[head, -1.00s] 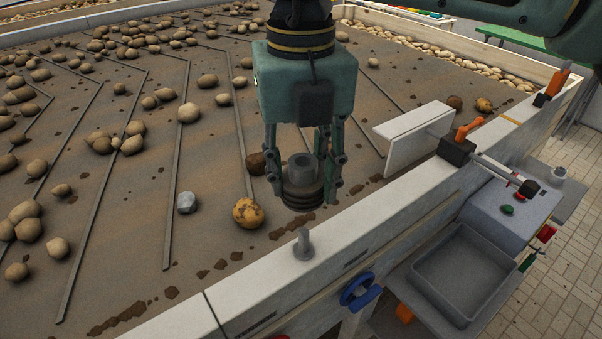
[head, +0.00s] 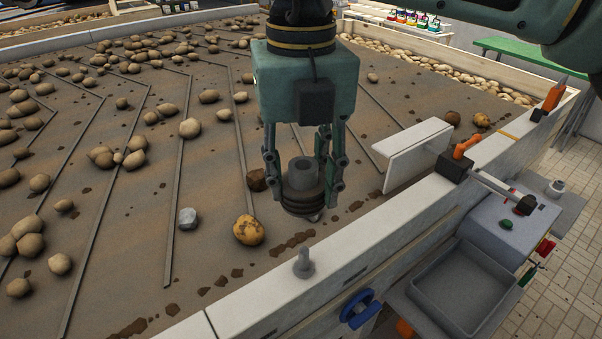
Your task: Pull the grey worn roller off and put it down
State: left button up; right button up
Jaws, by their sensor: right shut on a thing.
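The grey worn roller (head: 302,196), a dark ribbed ring with a lighter hub on top, is held in my right gripper (head: 306,184). The gripper points down with its fingers closed around the roller's sides. The roller is upright and apart from the grey peg (head: 303,264) on the white near rail (head: 375,235). It appears in front of the brown belt (head: 215,262); its exact height above it is hard to judge. My left gripper is not in view.
A blotchy yellow potato (head: 248,230), a grey stone (head: 187,218) and a dark clod (head: 257,180) lie near the roller. A white upright plate (head: 412,152) stands to its right. An empty grey tray (head: 465,287) sits outside the rail. Many potatoes lie farther left.

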notch_tip(320, 180, up, 3)
jog(key=shift+r+p, duration=0.1)
jog(key=shift+p, duration=0.7)
jog(key=shift+f, duration=0.2)
